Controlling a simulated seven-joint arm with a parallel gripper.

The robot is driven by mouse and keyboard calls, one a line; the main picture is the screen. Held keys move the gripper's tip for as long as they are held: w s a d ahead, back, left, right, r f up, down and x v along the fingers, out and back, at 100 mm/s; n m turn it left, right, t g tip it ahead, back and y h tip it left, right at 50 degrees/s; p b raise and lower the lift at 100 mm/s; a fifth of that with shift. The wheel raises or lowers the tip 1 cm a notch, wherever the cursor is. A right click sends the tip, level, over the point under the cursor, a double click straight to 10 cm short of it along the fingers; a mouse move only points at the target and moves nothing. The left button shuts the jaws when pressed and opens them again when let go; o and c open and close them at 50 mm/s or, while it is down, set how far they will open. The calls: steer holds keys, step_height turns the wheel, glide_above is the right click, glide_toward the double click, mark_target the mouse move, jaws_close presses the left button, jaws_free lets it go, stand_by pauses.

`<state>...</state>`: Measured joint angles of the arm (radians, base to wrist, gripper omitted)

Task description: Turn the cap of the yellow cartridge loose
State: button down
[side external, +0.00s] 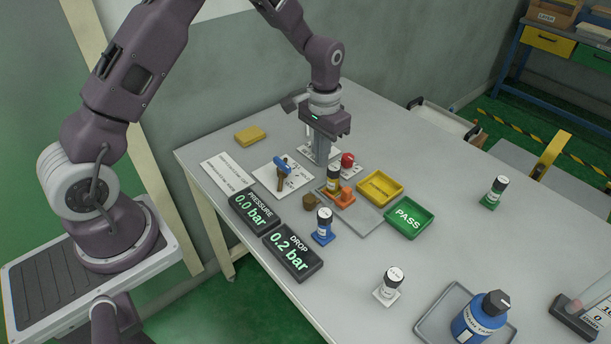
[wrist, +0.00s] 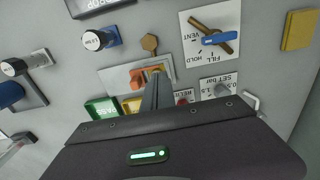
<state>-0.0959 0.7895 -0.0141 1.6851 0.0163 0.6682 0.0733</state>
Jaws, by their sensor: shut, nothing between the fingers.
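The yellow cartridge (side external: 333,184) stands upright in the side view, with a dark cap (side external: 333,171) on top and a yellow band below. It is at the fixture on a grey plate (side external: 369,219). My gripper (side external: 321,160) points down just behind and left of the cap, its fingers together and empty. I cannot tell whether the fingers touch the cartridge. In the wrist view the shut fingers (wrist: 156,80) reach toward the orange part (wrist: 154,69) of the fixture, and I cannot make out the cartridge there.
A blue-handled valve (side external: 283,166), a red knob (side external: 347,160) and a brown hexagonal piece (side external: 309,201) surround the fixture. A yellow tray (side external: 380,187) and a green PASS tray (side external: 409,218) lie right. Blue (side external: 324,226), white (side external: 390,285) and green (side external: 494,193) cartridges stand apart. Displays (side external: 292,251) sit in front.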

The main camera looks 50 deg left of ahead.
steer(key=shift+f, duration=1.4)
steer(key=shift+w+d, duration=0.15)
steer(key=shift+w, duration=0.2)
steer(key=shift+d, duration=0.75)
steer(key=shift+s, duration=0.2)
step_height(320, 180, up, 6)
steer(key=shift+s, duration=0.3)
